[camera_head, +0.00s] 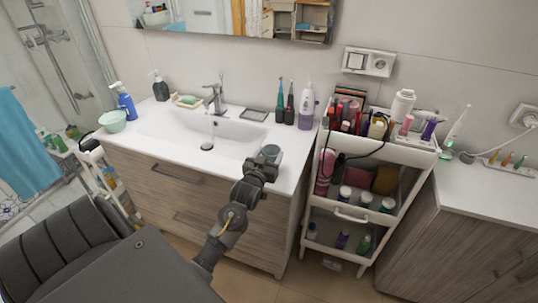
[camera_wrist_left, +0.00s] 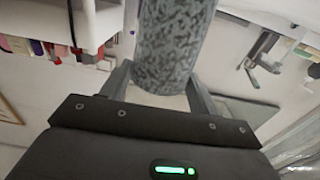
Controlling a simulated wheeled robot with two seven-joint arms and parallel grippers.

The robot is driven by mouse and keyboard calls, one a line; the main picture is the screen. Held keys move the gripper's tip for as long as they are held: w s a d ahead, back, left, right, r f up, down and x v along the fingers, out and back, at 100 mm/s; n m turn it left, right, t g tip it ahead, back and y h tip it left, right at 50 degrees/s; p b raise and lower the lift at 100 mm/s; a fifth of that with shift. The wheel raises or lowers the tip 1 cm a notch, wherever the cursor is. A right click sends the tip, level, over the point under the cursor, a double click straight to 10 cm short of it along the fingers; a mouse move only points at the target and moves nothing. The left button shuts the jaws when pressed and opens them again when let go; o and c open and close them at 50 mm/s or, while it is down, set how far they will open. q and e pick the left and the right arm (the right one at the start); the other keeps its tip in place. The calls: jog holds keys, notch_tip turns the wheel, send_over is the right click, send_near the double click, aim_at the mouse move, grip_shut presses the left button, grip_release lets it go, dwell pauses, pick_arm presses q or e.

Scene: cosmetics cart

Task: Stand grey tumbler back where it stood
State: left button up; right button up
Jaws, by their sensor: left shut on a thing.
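The grey tumbler (camera_head: 272,150) shows at the right front part of the white washbasin counter (camera_head: 288,170). My left gripper (camera_head: 265,161) is shut on it. In the left wrist view the mottled grey tumbler (camera_wrist_left: 168,45) stands between the two fingers of my left gripper (camera_wrist_left: 158,90). My gripper hides part of the tumbler in the head view. I cannot tell whether its base touches the counter. My right gripper is in neither view.
A dark square tray (camera_head: 254,115) lies behind the tumbler, left of two toothbrushes (camera_head: 285,102) and a white-purple bottle (camera_head: 306,106). The tap (camera_head: 216,95) runs into the basin. A loaded white cart (camera_head: 398,166) stands to the right.

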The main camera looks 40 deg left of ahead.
pick_arm(q)
jog(key=o, duration=0.8)
jog(key=shift+f, duration=0.15)
jog(key=o, duration=0.4)
jog(key=shift+r, duration=0.25)
jog(key=shift+b+v, duration=1.25)
jog(key=shift+v, duration=4.8)
jog(key=shift+w+f, duration=0.1)
jog(key=shift+f, duration=0.05)
